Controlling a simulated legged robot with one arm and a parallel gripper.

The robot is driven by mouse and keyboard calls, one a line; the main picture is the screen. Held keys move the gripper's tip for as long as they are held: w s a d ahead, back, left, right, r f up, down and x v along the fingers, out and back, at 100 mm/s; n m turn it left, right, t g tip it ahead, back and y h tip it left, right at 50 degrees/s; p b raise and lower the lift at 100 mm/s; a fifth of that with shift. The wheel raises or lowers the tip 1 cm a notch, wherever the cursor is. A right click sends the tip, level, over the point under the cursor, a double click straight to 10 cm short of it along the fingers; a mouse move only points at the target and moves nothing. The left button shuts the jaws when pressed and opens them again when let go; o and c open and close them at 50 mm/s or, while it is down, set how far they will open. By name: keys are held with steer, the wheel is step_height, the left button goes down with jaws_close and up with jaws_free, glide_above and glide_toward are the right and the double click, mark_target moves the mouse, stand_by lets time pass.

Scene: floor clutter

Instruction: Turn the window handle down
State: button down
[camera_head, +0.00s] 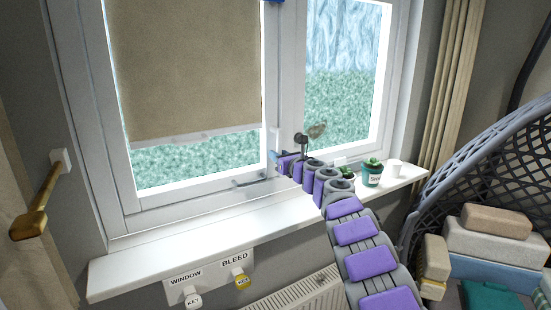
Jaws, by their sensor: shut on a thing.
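The window (275,85) has two panes with a white upright between them. My purple and grey arm reaches up over the sill to this upright. My gripper (276,157) is at the lower part of the upright, small and partly hidden by its own links. It is shut on what appears to be the window handle, which is mostly hidden behind it. A dark piece with an oval end (317,130) sticks out just above my gripper; I cannot tell whether it belongs to the handle. A metal stay (250,181) lies along the left pane's bottom frame.
A beige blind (185,65) covers most of the left pane. On the white sill (190,232) stand a teal labelled pot (372,178) and a white cup (394,168), right of my arm. Key tags hang below. A wicker chair (480,165) and stacked boxes (490,240) fill the right.

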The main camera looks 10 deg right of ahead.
steer(key=shift+d+r, duration=0.1)
steer(key=shift+d, duration=0.1)
stand_by(0.4)
steer(key=c, duration=1)
jaws_free()
steer(key=shift+c, duration=0.2)
steer(key=shift+a, duration=0.1)
steer(key=shift+s+d+b, duration=0.15)
steer(key=shift+d+b, duration=0.05)
steer(key=shift+b, duration=0.1)
steer(key=b+v, duration=0.2)
steer(key=v, duration=1.4)
steer(key=shift+s, duration=0.45)
steer(key=shift+a, duration=0.15)
